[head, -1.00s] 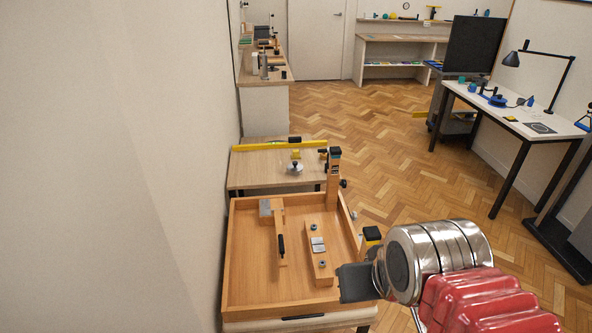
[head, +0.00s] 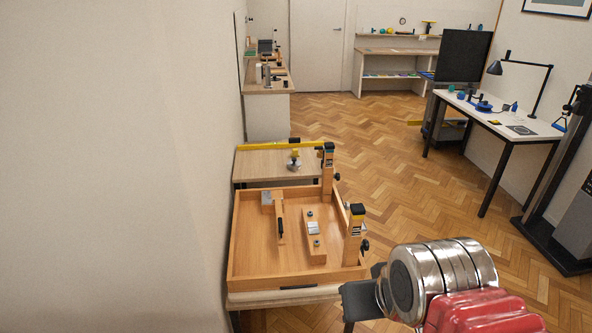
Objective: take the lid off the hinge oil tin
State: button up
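I cannot pick out the hinge oil tin or its lid with certainty. My gripper (head: 358,301) is a dark grey shape at the lower middle, in front of the right front corner of the tray bench. I see nothing held in it, and its finger gap does not show.
A wooden tray bench (head: 246,277) holds wooden blocks and has clamp posts on its right side. A yellow bar (head: 262,146) lies along the table behind. A white desk (head: 482,119) with a lamp (head: 495,68) stands right. Parquet (head: 420,190) between them is open.

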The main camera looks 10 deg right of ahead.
aim_at(294, 163)
jog(key=u, duration=0.05)
jog(key=k, duration=1)
jog(key=z, duration=0.95)
jog(key=i, duration=2.9)
jog(key=z, duration=0.05)
